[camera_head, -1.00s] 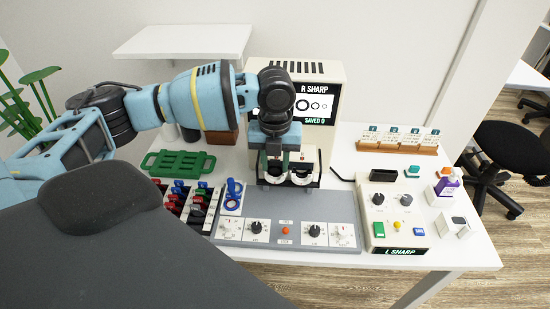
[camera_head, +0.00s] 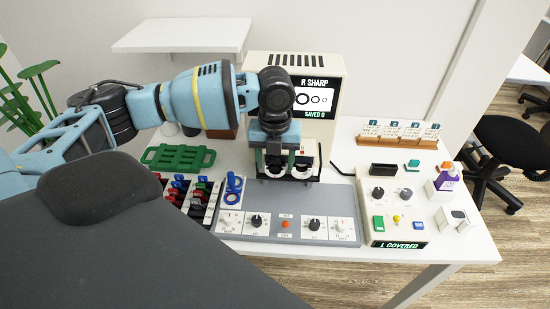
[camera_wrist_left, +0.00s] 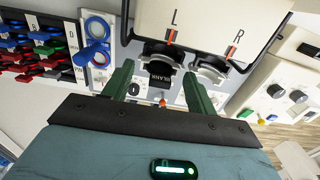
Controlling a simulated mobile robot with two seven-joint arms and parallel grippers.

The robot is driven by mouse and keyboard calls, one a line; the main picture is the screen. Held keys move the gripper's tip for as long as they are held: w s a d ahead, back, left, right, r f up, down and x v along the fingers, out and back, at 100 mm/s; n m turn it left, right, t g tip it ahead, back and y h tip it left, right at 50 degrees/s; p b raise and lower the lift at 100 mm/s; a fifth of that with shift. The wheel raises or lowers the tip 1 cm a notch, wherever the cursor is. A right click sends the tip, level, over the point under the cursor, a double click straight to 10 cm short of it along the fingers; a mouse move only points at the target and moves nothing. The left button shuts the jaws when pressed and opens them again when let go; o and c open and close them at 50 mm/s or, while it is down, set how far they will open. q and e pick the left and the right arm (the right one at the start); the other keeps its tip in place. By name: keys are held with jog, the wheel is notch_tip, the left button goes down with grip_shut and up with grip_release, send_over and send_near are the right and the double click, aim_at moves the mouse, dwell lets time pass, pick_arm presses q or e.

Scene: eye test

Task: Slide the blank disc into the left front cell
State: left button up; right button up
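The black disc tab marked BLANK (camera_wrist_left: 162,82) stands at the front of the left cell (camera_wrist_left: 158,52), under the letter L. Its upper part is within the cell's ring, and I cannot tell how deep it sits. My left gripper (camera_wrist_left: 159,70) has its two green fingers spread wide on either side of the tab, with a visible gap to each side. In the head view my left gripper (camera_head: 276,158) hangs in front of the test device and partly hides the left cell. The right cell (camera_wrist_left: 212,70), under R, shows a pale lens ring. My right gripper is not in view.
A grey dial panel (camera_head: 285,240) is in front. The right console (camera_head: 398,205) reads L COVERED; the device screen (camera_head: 315,95) reads R SHARP.

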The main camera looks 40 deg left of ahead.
pick_arm(q)
jog(key=shift+r, duration=3.95)
jog(key=shift+f, duration=0.1)
